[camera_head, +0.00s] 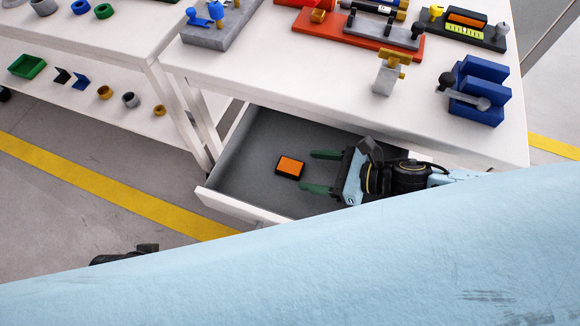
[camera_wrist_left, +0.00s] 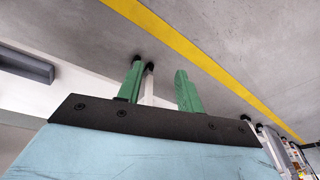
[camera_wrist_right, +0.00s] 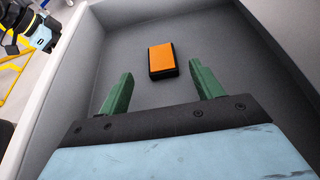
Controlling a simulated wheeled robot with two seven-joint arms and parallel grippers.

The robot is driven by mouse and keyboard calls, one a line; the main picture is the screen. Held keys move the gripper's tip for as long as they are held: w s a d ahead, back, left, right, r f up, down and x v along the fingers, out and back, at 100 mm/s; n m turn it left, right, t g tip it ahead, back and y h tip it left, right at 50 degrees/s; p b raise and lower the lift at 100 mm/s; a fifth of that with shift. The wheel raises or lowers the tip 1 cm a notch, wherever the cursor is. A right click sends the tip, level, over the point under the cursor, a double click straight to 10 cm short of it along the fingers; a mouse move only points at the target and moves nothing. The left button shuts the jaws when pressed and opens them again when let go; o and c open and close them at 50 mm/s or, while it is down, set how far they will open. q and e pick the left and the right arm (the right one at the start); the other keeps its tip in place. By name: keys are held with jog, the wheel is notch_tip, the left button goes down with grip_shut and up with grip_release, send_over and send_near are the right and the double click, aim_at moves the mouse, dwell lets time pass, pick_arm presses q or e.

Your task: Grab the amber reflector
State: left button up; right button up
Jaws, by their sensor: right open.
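The amber reflector (camera_head: 290,167) is a small orange block with a dark rim. It lies flat on the grey floor of the open drawer (camera_head: 250,160). It also shows in the right wrist view (camera_wrist_right: 162,59), ahead of the fingers. My right gripper (camera_head: 312,171) is inside the drawer, to the right of the reflector, with its green fingers apart and empty. The fingertips (camera_wrist_right: 158,82) point towards the reflector and do not touch it. My left gripper (camera_wrist_left: 160,85) is open and empty over the floor, away from the drawer.
The white table (camera_head: 260,75) above the drawer holds a blue block fixture (camera_head: 481,90), a small stand with a gold top (camera_head: 388,75) and a red plate (camera_head: 400,47). The drawer's walls surround the reflector. The drawer floor around it is clear.

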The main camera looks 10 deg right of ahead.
aim_at(293, 167)
jog(key=b+x, duration=0.1)
jog(key=x, duration=0.3)
jog(key=shift+w, duration=0.15)
jog(key=shift+w+a+f+b, duration=0.25)
jog(key=shift+a+b, duration=0.05)
jog(key=shift+a, duration=0.1)
pick_arm(q)
jog(key=r, duration=0.2)
jog(key=d+r, duration=0.1)
jog(key=r, duration=0.1)
jog(key=shift+s+d, duration=0.15)
pick_arm(e)
jog(key=c, duration=1.1)
